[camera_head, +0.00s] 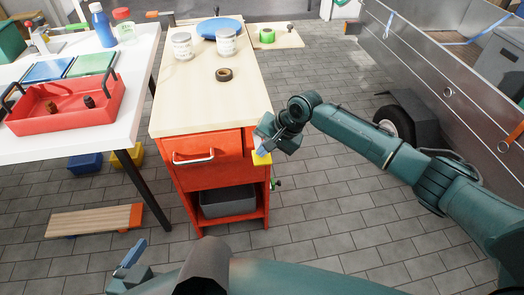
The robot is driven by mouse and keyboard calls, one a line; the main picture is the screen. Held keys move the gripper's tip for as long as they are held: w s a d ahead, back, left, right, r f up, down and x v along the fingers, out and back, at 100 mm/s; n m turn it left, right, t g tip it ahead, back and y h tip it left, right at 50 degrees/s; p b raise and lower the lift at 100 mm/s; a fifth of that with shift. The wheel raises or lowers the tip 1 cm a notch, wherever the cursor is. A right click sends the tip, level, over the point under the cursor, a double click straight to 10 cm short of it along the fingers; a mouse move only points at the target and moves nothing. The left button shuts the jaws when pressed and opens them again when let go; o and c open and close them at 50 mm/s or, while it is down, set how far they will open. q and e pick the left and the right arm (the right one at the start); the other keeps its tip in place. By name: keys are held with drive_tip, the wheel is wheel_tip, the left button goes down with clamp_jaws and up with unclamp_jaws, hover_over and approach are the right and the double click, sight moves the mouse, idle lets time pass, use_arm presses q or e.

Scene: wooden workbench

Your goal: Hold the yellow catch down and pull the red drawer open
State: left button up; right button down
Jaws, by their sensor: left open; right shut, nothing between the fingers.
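The red drawer (215,149) sits under the wooden top of the red workbench and looks shut, with a pale metal bar handle (193,161) on its front. The yellow catch (262,159) is at the drawer's right side, partly hidden by my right gripper. My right gripper (262,150) is shut with nothing held, its fingertips right at the top of the catch; whether they press it down I cannot tell. My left gripper (132,254) is open and empty at the lower left, low in front of the bench and well apart from the handle.
The wooden bench top (195,100) holds cans, a dark tape roll (224,74) and a blue disc (220,27). A grey bin (228,201) sits on the shelf below the drawer. A white table (60,140) with a red tray (70,117) stands left.

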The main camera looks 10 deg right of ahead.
drive_tip(key=shift+f, duration=0.85)
idle(0.6)
